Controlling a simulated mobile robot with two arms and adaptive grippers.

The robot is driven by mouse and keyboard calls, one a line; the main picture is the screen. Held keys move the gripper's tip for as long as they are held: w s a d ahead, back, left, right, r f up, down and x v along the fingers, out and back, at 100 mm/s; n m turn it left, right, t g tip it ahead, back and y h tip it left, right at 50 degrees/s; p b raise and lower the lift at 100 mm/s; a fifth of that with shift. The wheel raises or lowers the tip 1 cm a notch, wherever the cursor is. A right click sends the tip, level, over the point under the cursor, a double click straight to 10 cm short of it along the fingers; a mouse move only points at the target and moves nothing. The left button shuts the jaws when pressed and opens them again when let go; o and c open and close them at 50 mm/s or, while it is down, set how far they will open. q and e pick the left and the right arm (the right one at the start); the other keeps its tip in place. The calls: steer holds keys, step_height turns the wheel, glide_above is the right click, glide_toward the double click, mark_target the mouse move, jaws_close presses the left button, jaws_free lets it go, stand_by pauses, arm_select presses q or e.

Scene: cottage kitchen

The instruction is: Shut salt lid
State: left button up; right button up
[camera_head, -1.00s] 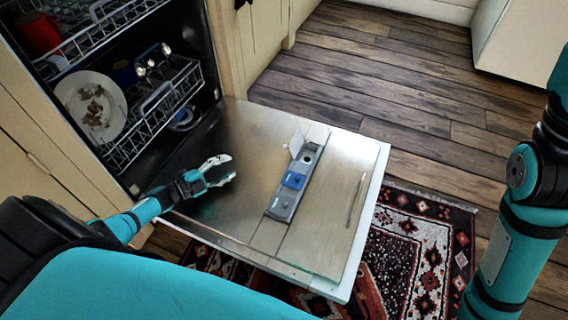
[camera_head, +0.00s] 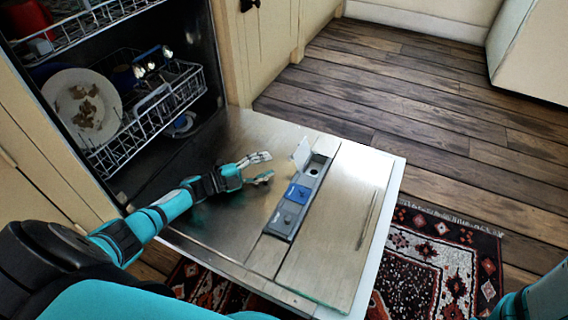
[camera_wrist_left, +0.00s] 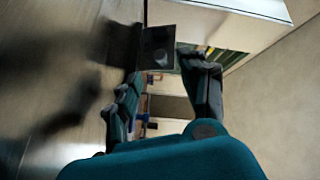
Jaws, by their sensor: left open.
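The salt lid (camera_head: 301,153) is a pale flap standing raised at the far end of the grey dispenser strip (camera_head: 289,220) on the open dishwasher door. The salt opening (camera_head: 315,170) shows uncovered just right of it. A blue cap (camera_head: 298,194) sits midway along the strip. My left gripper (camera_head: 268,168) is open and empty, just left of the raised lid and apart from it, above the door. Its two spread fingers also show in the left wrist view (camera_wrist_left: 168,72), with a dark square shape beyond them that I cannot identify. My right gripper is outside the frames.
The dishwasher door (camera_head: 345,225) lies open and flat, with bare metal around the strip. A rack (camera_head: 163,115) with a dirty plate (camera_head: 75,108) stands inside at left. A patterned rug (camera_head: 430,265) lies on the wooden floor beside the door.

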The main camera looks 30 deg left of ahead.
mark_target(288, 159)
arm_select(q)
steer(key=b+x, duration=0.2)
steer(key=x, duration=0.4)
steer(key=shift+f, duration=0.15)
steer(key=shift+w+d, duration=0.2)
steer(key=shift+w, duration=0.1)
jaws_close()
